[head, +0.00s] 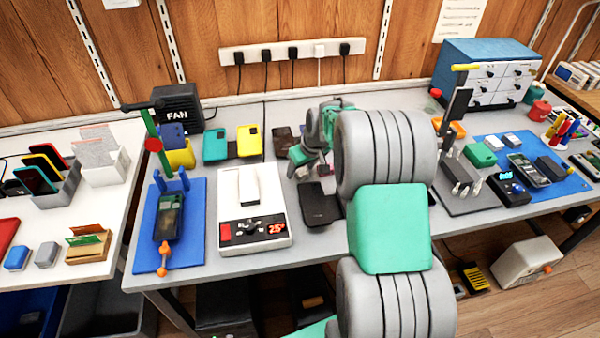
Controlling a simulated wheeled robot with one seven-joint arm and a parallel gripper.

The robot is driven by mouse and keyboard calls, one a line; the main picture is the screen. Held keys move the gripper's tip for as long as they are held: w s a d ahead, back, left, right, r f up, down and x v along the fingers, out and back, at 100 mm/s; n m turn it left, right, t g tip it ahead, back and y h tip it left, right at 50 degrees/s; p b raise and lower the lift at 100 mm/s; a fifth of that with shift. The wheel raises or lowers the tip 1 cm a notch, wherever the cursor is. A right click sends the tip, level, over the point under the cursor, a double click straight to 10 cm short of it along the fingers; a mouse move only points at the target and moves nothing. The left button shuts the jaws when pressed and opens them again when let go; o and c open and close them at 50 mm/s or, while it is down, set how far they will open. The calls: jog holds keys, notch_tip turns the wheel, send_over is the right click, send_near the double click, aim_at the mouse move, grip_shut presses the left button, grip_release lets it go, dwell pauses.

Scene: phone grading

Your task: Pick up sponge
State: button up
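I cannot tell for sure which thing is the sponge. Small blocks that could be it are a blue block (17,257) and a grey block (46,255) on the white table at the left, and a green block (480,155) on the right part of the grey bench. My gripper (303,160) is small and far off, over the back middle of the bench near dark phones (285,136). My arm hides part of it, and its fingers are too unclear to read. I see nothing clearly held.
A white scale (230,237) and a blue mat (143,255) with a clamped phone stand left of my arm. A black fan box (178,107) stands behind. A blue drawer cabinet (470,60) is at the back right. My arm hides the middle bench.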

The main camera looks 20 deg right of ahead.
aim_at(302, 171)
grip_shut()
dwell(0.4)
jog(key=shift+r, duration=0.5)
notch_tip(302, 171, up, 3)
jog(key=shift+s+f, duration=0.1)
jog(key=shift+s, duration=0.05)
jog(key=s+r, duration=0.9)
jog(key=s, duration=0.4)
jog(key=shift+s+b, duration=0.3)
jog(key=shift+s, duration=0.1)
